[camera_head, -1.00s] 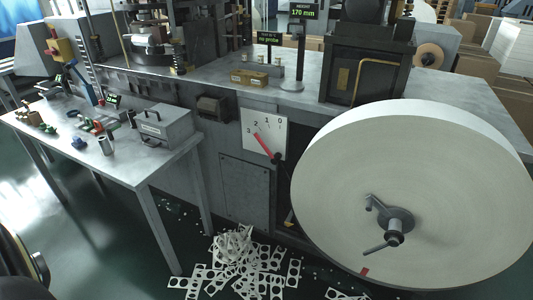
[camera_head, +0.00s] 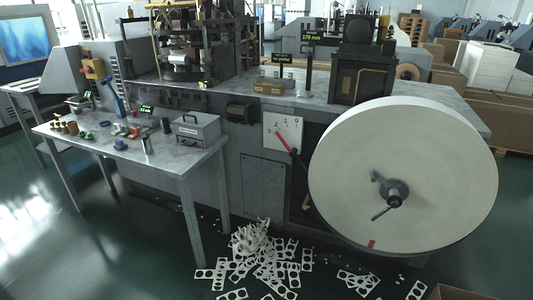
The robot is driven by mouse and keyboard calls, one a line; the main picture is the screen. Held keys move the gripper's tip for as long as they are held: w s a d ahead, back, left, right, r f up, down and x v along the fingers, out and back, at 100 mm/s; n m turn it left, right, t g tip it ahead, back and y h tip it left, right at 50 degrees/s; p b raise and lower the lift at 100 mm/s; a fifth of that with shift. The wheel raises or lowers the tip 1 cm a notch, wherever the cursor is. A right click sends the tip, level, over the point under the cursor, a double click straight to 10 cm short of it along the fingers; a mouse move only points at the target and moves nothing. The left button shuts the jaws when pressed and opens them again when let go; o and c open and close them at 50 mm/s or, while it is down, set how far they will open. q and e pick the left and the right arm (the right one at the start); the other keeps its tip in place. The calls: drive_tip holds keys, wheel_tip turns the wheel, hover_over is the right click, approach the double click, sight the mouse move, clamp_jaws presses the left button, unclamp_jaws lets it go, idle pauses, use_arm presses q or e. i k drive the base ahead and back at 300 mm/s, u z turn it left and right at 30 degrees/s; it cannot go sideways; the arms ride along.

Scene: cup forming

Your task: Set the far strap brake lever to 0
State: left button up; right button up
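A strap brake lever with a red arm (camera_head: 284,141) pivots in front of a white scale plate (camera_head: 291,131) on the machine's front. The plate is marked 3, 2, 1, 0 from left to right. The red arm tilts up to the left from its dark pivot, and its tip is near the 2 or 3; I cannot tell exactly which. The large paper roll (camera_head: 400,180) stands just right of the lever. Only this one brake lever is clearly visible. Neither of my grippers is in view.
A metal side table (camera_head: 95,150) with small tools and a grey box (camera_head: 197,130) stands at the left. Punched paper scraps (camera_head: 262,262) lie on the floor below the lever. A cardboard box edge (camera_head: 470,292) shows at the bottom right. The green floor at the lower left is clear.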

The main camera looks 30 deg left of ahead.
sight(292, 152)
drive_tip(key=u, duration=1.15)
drive_tip(key=i, duration=1.2)
drive_tip(key=z, duration=0.2)
